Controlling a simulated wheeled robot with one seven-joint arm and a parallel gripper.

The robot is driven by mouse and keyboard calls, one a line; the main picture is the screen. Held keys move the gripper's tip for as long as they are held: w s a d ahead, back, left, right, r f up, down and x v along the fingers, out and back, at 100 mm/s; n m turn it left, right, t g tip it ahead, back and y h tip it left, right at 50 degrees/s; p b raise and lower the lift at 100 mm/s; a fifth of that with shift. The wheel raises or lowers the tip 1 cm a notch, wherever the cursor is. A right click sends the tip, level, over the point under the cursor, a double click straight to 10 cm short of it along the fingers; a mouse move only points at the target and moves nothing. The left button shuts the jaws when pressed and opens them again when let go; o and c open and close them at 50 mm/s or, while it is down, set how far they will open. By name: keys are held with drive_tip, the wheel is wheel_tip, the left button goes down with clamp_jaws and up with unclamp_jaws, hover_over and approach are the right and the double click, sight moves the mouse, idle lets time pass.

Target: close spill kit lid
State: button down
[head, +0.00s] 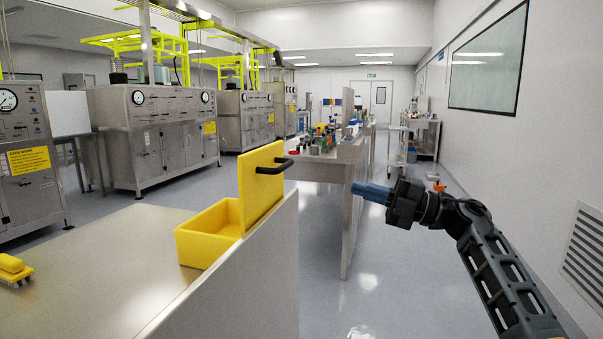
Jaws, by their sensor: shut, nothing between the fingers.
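The spill kit is a yellow open-topped box (200,246) on the near metal table, at its right side. Its yellow lid (257,190) stands upright, open, at the right edge of the box. A black handle (274,166) sticks out from the lid's right face, near the top. My gripper (358,188) is to the right of the lid, over the floor beyond the table's side panel. Its blue fingers point left toward the lid. It is shut and empty, apart from the lid and handle.
The metal table (100,260) carries a yellow brush (13,269) at left. A grey panel (240,285) runs along its right side. Farther back is a bench (318,171) with small coloured items. Steel machines (160,135) line the left.

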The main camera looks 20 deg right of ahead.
drive_tip(key=p, duration=0.1)
approach(288, 165)
drive_tip(key=x, duration=0.6)
drive_tip(key=shift+w+a, duration=0.2)
drive_tip(key=shift+a, duration=0.1)
drive_tip(key=shift+r+p, duration=0.2)
drive_tip(key=shift+p, duration=0.2)
